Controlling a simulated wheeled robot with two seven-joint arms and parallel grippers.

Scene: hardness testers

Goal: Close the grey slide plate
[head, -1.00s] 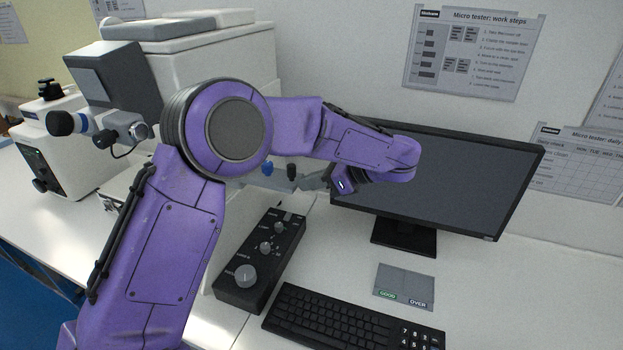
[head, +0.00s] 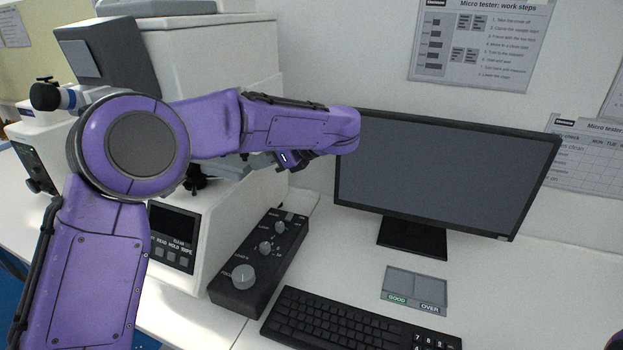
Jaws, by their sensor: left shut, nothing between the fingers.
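My left arm reaches in from the left, in front of the white tester (head: 215,65). Its wrist is bent back, and my left gripper (head: 258,163) points left toward the tester's side. The gripper is small and partly hidden by my own forearm. It is shut and empty. I cannot make out the grey slide plate for certain; the tester's middle, behind my arm and gripper, is largely hidden. I cannot tell whether the gripper touches the tester. My right gripper is not in view.
A black control box (head: 262,262) with knobs stands beside the tester's display panel (head: 173,237). A monitor (head: 445,175) stands to the right. A keyboard (head: 350,322) and a grey GOOD/OVER tray (head: 415,285) lie on the white table. Free table surface lies around the tray.

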